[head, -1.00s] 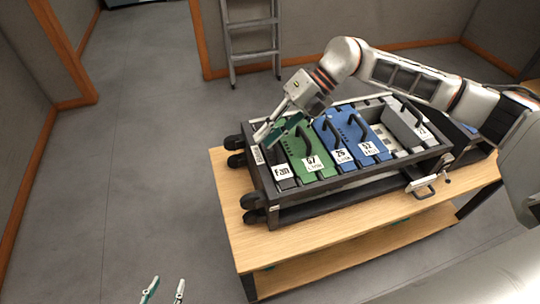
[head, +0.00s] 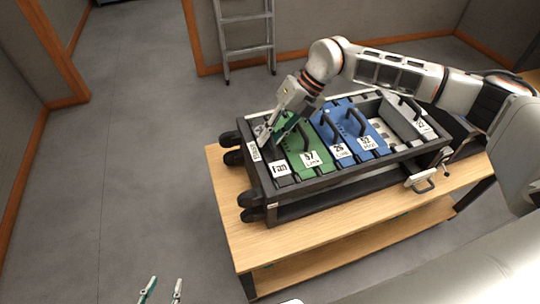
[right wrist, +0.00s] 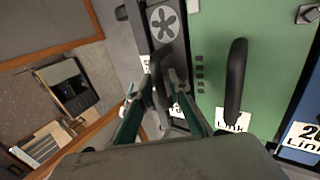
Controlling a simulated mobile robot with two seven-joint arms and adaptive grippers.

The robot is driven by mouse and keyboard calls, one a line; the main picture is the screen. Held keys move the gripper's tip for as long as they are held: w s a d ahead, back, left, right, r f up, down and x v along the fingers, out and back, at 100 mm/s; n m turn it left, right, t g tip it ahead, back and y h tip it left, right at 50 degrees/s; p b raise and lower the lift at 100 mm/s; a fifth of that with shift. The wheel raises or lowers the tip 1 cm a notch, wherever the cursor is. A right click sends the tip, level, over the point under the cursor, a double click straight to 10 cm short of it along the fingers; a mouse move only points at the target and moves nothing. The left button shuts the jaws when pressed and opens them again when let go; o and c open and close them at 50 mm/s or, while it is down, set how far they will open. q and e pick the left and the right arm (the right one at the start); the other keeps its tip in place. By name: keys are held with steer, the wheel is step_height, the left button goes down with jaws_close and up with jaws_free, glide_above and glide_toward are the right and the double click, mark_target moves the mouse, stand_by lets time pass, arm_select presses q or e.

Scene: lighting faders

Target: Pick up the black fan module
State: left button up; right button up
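The black fan module (head: 280,169) is a narrow unit at the left end of the dark rack frame, with a white "Fan" label. In the right wrist view the black fan module (right wrist: 165,22) shows a white fan icon and a black handle (right wrist: 161,72). My right gripper (head: 272,142) is at the module; in its wrist view the two green-edged fingers (right wrist: 163,82) stand on either side of the handle, apart from each other. Firm contact with the handle does not show. My left gripper (head: 163,286) is open and empty at the bottom edge of the head view.
Beside the fan module stand a green module (head: 309,158), two blue modules (head: 361,140) and a grey module (head: 405,118), with upright handles. The rack frame (head: 350,178) rests on a wooden table (head: 228,208). A ladder (head: 246,46) stands behind; floor is free at left.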

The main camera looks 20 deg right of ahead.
jaws_close()
steer(key=shift+w+r, duration=0.1)
steer(key=shift+r, duration=0.1)
step_height(320, 180, up, 20)
steer(key=p, duration=0.1)
stand_by(0.5)
stand_by(0.4)
